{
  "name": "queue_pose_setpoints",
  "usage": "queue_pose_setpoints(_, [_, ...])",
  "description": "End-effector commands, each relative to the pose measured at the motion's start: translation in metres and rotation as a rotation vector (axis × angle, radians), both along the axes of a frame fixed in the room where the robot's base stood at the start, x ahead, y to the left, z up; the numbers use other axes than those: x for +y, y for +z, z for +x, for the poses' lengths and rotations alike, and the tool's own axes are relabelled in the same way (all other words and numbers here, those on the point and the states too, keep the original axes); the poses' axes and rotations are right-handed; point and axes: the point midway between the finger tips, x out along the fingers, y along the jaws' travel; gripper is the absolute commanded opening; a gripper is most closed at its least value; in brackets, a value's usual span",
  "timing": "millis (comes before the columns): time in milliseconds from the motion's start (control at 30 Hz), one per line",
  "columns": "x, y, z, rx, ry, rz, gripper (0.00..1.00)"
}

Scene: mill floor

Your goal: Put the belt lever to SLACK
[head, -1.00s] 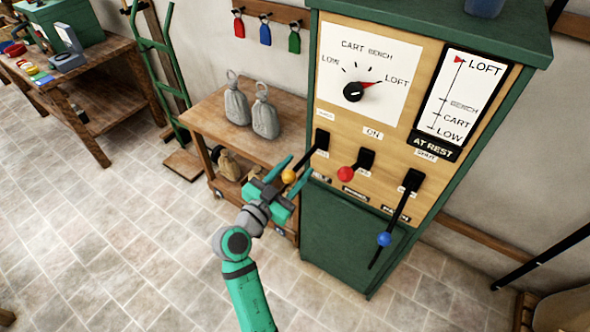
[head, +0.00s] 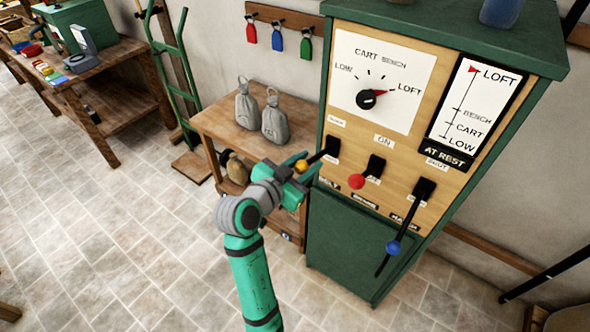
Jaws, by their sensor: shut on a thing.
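The belt lever is the leftmost lever on the cabinet front, a black arm with a yellow knob (head: 302,166). It sticks out from the panel toward the lower left, a little below level. My wrist hides part of the grip.
To the right are a red-knobbed lever (head: 356,181) and a blue-knobbed lever (head: 394,248), which hangs down. A dial (head: 368,99) points to LOFT; the board beside it shows AT REST.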

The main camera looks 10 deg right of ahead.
Motion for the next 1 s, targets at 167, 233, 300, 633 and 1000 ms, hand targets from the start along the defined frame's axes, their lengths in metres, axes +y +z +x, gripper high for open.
queue_pose_setpoints(167, [-0.008,0.017,0.004,-0.011,-0.007,-0.003,0.0])
queue_pose_setpoints(233, [-0.009,0.021,0.005,-0.011,-0.007,-0.003,0.0])
queue_pose_setpoints(300, [-0.01,0.023,0.006,-0.011,-0.007,-0.005,0.0])
queue_pose_setpoints(633, [-0.012,0.028,0.008,-0.012,-0.006,-0.005,0.0])
queue_pose_setpoints(1000, [-0.012,0.028,0.008,-0.01,-0.006,-0.005,0.43])
